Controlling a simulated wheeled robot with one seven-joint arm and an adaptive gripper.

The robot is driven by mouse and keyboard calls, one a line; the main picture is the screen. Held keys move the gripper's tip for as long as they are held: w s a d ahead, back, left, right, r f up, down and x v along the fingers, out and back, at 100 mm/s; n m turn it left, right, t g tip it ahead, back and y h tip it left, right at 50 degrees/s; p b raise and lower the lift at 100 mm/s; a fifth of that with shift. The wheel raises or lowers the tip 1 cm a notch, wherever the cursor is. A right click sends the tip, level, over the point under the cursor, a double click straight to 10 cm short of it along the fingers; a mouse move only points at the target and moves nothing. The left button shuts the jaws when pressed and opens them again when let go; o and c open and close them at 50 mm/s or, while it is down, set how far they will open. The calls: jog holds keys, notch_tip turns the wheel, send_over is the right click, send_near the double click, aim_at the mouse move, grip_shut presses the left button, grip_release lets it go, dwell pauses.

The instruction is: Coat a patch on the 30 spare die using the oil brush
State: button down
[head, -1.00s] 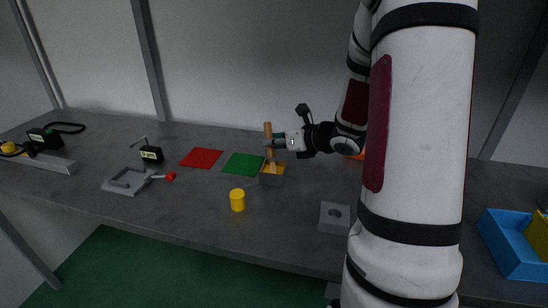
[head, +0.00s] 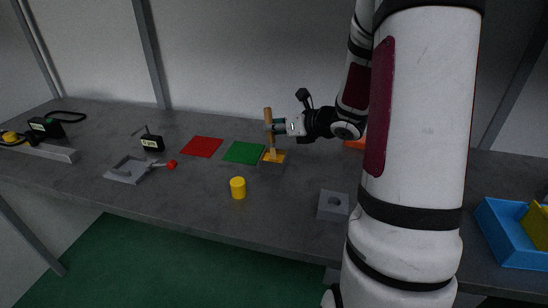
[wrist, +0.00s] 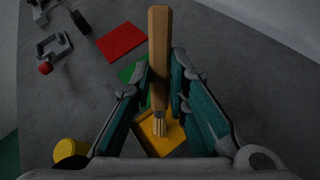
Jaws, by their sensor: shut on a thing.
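The oil brush has a wooden handle (head: 268,126) and pale bristles, and is held nearly upright. My gripper (head: 279,127) is shut on the handle, which also shows between the teal fingers in the wrist view (wrist: 160,60).
A green pad (head: 243,152) and red pad (head: 201,147) lie left of the block. A yellow cylinder (head: 238,188) stands in front. A grey block with a hole (head: 333,205) and a blue bin (head: 508,240) are to the right. A clamp-like fixture (head: 126,171) sits left.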

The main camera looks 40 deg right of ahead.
jog(key=shift+r+p, duration=1.45)
jog(key=shift+r, duration=1)
